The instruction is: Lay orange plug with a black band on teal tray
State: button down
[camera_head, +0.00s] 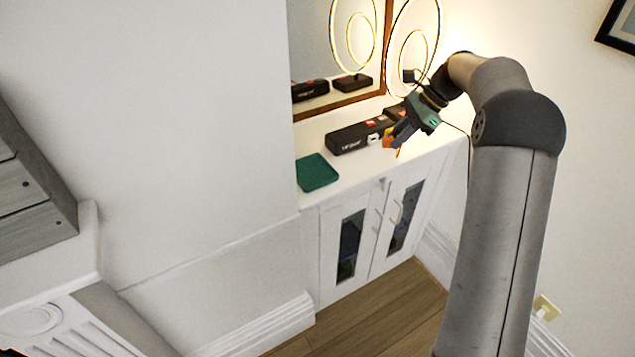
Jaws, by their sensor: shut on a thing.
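The teal tray (317,173) lies flat on the left end of the white cabinet top, and its visible surface is empty. My gripper (392,141) is over the cabinet top to the right of the tray, pointing down and left. It is shut on the orange plug (387,141), of which only small orange parts show at the fingers. The plug's black band cannot be made out. The plug is apart from the tray.
A long black box (350,138) with white lettering lies between the tray and my gripper, towards the mirror (318,62). A ring lamp (412,60) stands behind my gripper. The white cabinet (375,225) has a bare strip along its front top edge.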

jog(key=w+a+f+m+t+b, duration=0.1)
jog(key=w+a+f+m+b, duration=0.15)
jog(key=a, duration=0.65)
jog(key=w+a+f+m+t+b, duration=0.1)
jog(key=a+f+m+t, duration=0.15)
jog(key=a, duration=0.75)
send_over(315, 178)
jog(key=d, duration=0.2)
jog(key=shift+g, duration=0.35)
jog(key=f, duration=0.5)
jog(key=shift+s+f, duration=0.25)
jog(key=shift+s, duration=0.1)
jog(key=shift+f, duration=2.55)
jog(key=shift+f, duration=0.15)
jog(key=c, duration=1.6)
grip_release()
